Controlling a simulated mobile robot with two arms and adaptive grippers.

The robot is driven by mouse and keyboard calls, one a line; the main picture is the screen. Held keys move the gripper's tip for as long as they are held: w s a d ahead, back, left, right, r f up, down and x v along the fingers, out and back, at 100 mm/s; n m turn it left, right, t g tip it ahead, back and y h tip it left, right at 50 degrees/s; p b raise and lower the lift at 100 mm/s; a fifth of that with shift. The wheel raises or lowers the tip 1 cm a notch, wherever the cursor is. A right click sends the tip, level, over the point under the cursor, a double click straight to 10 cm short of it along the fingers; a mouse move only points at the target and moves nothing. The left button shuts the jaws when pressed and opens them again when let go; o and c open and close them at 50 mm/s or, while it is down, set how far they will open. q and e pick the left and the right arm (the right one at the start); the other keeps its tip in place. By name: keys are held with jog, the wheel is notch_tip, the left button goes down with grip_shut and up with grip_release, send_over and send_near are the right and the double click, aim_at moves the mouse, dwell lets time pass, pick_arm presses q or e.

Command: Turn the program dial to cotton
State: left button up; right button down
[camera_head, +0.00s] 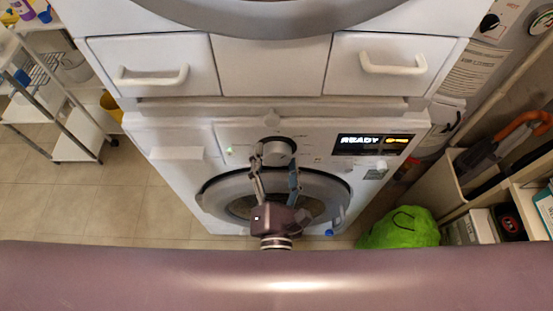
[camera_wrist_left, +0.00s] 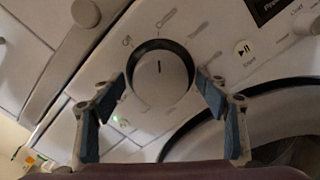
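The program dial (camera_head: 278,150) is a round white knob with a dark ring on the washing machine's front panel (camera_head: 195,142). In the left wrist view the dial (camera_wrist_left: 161,80) has a short dark mark near its top, with small icons around it. I cannot read which of them is cotton. My left gripper (camera_head: 275,163) is open in front of the dial. In the left wrist view the fingers of my left gripper (camera_wrist_left: 160,88) stand on either side of the dial, with gaps visible. The display (camera_head: 372,144) reads READY. My right gripper is not in view.
The round door (camera_head: 215,192) is below the dial. Drawers with white handles (camera_head: 393,64) are above. A start button (camera_wrist_left: 243,48) is right of the dial. A green bag (camera_head: 400,228) lies at right, and a white shelf cart (camera_head: 75,135) stands at left.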

pick_arm(q)
jog(key=shift+s, duration=0.3)
jog(key=s, duration=1.1)
jog(key=shift+s, duration=0.25)
